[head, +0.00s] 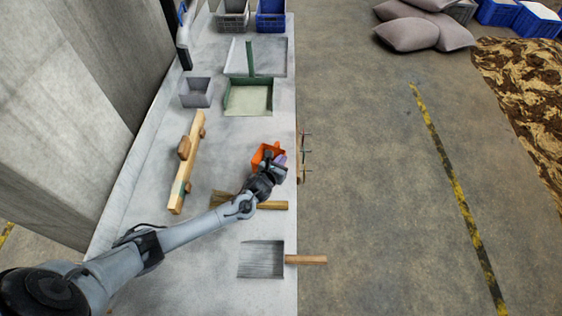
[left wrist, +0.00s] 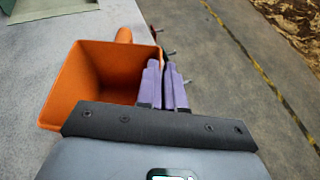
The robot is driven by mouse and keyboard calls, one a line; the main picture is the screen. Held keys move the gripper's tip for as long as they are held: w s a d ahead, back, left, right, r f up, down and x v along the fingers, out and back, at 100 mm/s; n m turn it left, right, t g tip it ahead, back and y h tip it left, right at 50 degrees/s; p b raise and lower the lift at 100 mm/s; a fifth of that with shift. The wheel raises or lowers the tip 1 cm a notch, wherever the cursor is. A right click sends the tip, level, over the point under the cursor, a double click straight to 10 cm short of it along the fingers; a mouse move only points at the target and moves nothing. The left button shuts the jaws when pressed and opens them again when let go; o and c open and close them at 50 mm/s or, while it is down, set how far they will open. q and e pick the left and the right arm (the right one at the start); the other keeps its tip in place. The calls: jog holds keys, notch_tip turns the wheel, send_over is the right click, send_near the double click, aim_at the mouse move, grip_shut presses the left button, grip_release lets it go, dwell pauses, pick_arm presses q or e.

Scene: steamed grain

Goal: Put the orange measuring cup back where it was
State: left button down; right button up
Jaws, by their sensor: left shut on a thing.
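The orange measuring cup (head: 259,154) is a square, open-topped scoop near the right edge of the light grey table (head: 225,160). In the left wrist view the cup (left wrist: 85,75) shows its empty-looking inside, with a short orange handle at its far side. My left gripper (head: 278,160) is shut on the cup at its right side; its purple fingers (left wrist: 163,80) are close together there. The exact contact is partly hidden. Whether the cup touches the table I cannot tell. My right gripper is not in view.
A wooden bar (head: 191,160) lies left of the cup. A wooden-handled brush (head: 270,205) and a flat grey pan (head: 261,260) lie nearer. A green-rimmed tray (head: 248,98) and grey bin (head: 195,92) stand farther back. Metal hooks (head: 306,152) stick out at the table's right edge.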

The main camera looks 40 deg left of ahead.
pick_arm(q)
jog(key=shift+a, duration=0.1)
jog(key=shift+f, duration=0.1)
jog(key=shift+f, duration=0.1)
jog(key=c, duration=1.3)
grip_release()
jog(key=shift+o, duration=0.2)
